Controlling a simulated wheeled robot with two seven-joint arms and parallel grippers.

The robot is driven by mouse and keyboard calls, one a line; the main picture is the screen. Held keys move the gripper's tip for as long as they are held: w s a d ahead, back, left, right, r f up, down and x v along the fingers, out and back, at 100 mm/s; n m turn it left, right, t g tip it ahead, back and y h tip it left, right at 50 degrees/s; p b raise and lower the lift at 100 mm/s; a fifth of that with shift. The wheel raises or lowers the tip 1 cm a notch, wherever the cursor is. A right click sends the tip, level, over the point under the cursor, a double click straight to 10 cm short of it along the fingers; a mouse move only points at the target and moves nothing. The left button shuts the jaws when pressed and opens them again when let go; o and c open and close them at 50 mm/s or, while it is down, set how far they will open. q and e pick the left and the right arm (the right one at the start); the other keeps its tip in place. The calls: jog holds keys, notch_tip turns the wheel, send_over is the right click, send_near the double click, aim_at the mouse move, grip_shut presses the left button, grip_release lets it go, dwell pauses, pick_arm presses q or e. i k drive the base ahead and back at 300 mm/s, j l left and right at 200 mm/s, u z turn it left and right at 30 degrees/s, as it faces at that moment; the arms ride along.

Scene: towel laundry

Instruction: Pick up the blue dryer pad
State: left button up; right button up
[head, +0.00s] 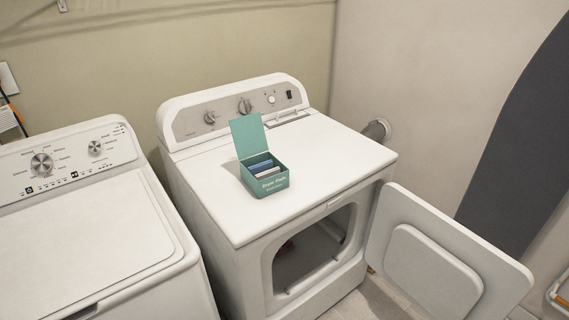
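A small teal box (267,184) marked as dryer pads stands on top of the white dryer (332,160), near the middle. Its lid (248,136) is open and stands up at the back. Several folded pads lie in the box, and the blue pads (260,165) show as narrow strips, with a paler strip in front. The pads are too small to tell apart well. Neither of my grippers shows in the head view.
The dryer's front door (440,255) hangs open to the right, and something reddish shows inside the drum. A white washer (80,240) stands on the left. A dark board (525,140) leans at the right wall. The dryer top around the box is clear.

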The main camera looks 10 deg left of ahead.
aim_at(256, 169)
jog(key=i+l, duration=0.1)
jog(key=l, duration=0.45)
jog(key=i+l, duration=0.1)
jog(key=l, duration=0.45)
jog(key=k+l, duration=0.1)
jog(key=l, duration=0.4)
jog(key=z, duration=0.05)
